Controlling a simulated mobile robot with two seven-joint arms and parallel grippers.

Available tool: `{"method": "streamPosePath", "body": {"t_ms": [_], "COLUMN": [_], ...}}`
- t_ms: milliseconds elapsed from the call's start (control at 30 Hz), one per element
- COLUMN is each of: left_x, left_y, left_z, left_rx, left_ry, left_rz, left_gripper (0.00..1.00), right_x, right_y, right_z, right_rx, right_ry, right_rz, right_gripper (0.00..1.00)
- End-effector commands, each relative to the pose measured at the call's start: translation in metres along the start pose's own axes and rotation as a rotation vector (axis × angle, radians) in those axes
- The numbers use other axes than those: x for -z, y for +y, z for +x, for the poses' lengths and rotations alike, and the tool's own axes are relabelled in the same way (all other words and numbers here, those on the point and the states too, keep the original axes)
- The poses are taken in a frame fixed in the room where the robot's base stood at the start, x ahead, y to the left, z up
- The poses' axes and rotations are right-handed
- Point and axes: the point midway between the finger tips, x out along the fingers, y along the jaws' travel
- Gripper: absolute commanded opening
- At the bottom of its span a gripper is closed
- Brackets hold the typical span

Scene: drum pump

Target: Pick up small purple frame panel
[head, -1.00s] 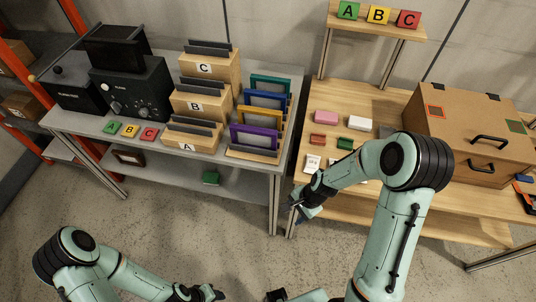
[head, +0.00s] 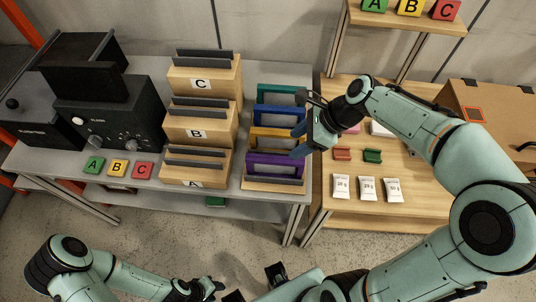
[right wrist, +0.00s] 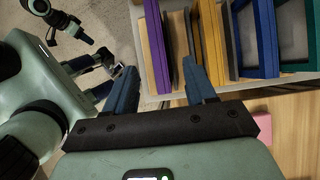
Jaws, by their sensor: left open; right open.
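The small purple frame panel (head: 274,165) stands upright at the front of a wooden rack on the grey table, with yellow, blue and teal frames behind it. It also shows in the right wrist view (right wrist: 157,50), upper middle. My left gripper (head: 215,287) is low at the bottom of the head view, open and away from the rack.
Wooden holders A, B and C (head: 202,78) stand left of the rack, beside black machines (head: 115,118). Right is a wooden table with white packets (head: 367,188), red and green blocks, and a cardboard box (head: 482,100).

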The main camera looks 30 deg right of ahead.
Motion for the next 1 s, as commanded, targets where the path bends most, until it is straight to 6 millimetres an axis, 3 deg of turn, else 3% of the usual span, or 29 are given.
{"method": "streamPosePath", "body": {"t_ms": [300,567,833,1000], "left_x": [-0.004,-0.004,-0.005,-0.006], "left_y": [-0.005,-0.007,-0.010,-0.010], "left_z": [0.011,0.014,0.021,0.022], "left_rx": [0.003,0.003,0.004,0.004], "left_ry": [-0.007,-0.008,-0.011,-0.011], "left_rz": [-0.003,-0.003,-0.004,-0.004], "left_gripper": [0.43,0.43,0.43,0.43], "right_x": [0.002,0.001,0.002,0.002], "right_y": [0.002,0.001,0.002,0.001], "right_z": [0.060,0.082,0.120,0.130], "right_rx": [-0.007,-0.004,-0.006,-0.002], "right_ry": [0.002,0.001,0.002,0.001], "right_rz": [-0.001,-0.001,-0.001,0.000], "right_gripper": [0.55,0.55,0.55,0.55]}}
